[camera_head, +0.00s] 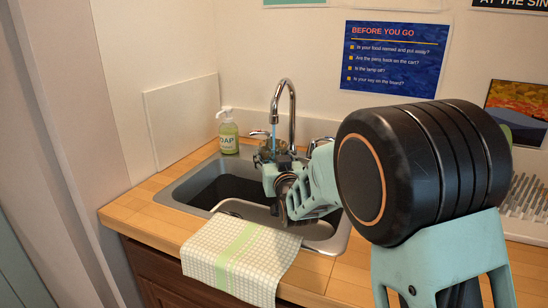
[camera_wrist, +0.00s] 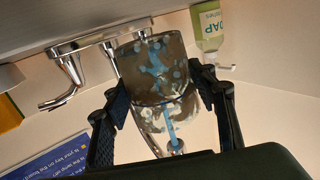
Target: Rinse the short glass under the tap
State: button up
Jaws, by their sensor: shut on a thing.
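The short glass (camera_wrist: 150,88) is between the fingers of my gripper (camera_wrist: 160,80) in the wrist view, which is roughly upside down. It is see-through, with grey-brown tones and pale and blue blotches. My gripper (camera_head: 272,168) is shut on it over the sink (camera_head: 185,192), under the spout. The chrome tap (camera_head: 292,112) is running: a thin blue stream (camera_head: 274,138) falls from its spout. In the wrist view the stream (camera_wrist: 170,125) runs from the spout (camera_wrist: 176,146) to the glass. In the head view the glass is mostly hidden by my gripper and hard to make out.
A green soap bottle (camera_head: 229,136) stands at the back left of the sink. A checked towel (camera_head: 228,262) hangs over the front counter edge. A dish rack (camera_head: 524,198) stands at the right, partly behind my arm. The wooden counter (camera_head: 150,205) is clear at the left.

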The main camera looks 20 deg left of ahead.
dwell(0.4)
jog(key=shift+w+d+b, duration=0.4)
jog(key=shift+w+b, duration=0.05)
jog(key=shift+b, duration=0.05)
jog(key=shift+r, duration=0.1)
jog(key=shift+s+a, duration=0.1)
jog(key=shift+s+a+b, duration=0.3)
jog(key=shift+s+b, duration=0.1)
jog(key=shift+b, duration=0.05)
jog(key=shift+w+d, duration=0.15)
jog(key=shift+w, duration=0.1)
jog(key=shift+w+d+b, duration=0.25)
jog(key=shift+b, duration=0.15)
jog(key=shift+s+d, duration=0.1)
jog(key=shift+s+d+b, duration=1.8)
jog(key=shift+s+d, duration=0.85)
jog(key=shift+d, duration=0.2)
